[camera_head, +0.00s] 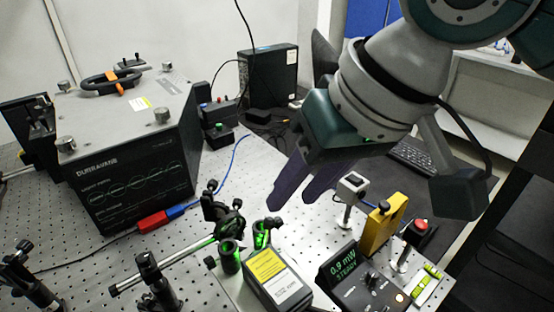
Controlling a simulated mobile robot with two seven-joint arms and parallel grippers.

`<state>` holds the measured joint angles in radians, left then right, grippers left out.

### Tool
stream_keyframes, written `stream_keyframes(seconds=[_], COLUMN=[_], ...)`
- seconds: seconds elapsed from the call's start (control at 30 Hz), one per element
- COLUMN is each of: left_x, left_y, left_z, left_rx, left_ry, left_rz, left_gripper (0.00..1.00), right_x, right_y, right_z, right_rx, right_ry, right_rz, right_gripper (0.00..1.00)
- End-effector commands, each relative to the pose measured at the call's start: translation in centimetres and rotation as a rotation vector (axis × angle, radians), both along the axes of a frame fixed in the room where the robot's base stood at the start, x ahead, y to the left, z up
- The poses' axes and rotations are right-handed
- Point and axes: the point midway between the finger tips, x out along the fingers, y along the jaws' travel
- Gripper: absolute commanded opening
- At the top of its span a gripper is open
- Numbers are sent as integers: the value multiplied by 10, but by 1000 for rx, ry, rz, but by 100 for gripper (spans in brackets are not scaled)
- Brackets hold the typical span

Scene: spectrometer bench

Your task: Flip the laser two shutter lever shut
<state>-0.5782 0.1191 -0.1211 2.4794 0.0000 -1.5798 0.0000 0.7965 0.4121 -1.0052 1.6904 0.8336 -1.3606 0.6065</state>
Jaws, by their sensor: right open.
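My right gripper (292,203) reaches in from the upper right, with its dark fingers pointing down and left above the optical table. It is open, and I see nothing between the fingers. A dark box with a yellow and white label (277,278), perhaps a laser, sits at the front, below the gripper in the picture. A yellow upright block with a dark knob (383,225) stands to the right of the fingers. I cannot tell which part is the laser two shutter lever. My left gripper is not in view.
A large dark instrument (128,150) fills the left of the perforated table (75,258). Mounted optics with green-lit cylinders (229,257) stand front centre. A meter (345,275) reads 0.9 mW. A post-mounted sensor head (351,187) and red button (420,225) are at right.

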Motion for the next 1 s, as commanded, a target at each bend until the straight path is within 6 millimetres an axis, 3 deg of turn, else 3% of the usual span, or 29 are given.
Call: stream_keyframes(seconds=[0.3,0.5,0.9,1.0], left_x=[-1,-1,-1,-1], left_y=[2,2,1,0], left_z=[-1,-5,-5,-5], left_rx=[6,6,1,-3], left_ry=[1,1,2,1], left_rz=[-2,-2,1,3], left_gripper=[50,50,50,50], right_x=[15,21,23,23], right_y=[19,26,29,28], right_z=[-52,-72,-78,-78], right_rx=[-2,-2,-2,-2], right_ry=[1,-1,-3,-3], right_rz=[1,2,3,3], right_gripper=[42,42,42,31])
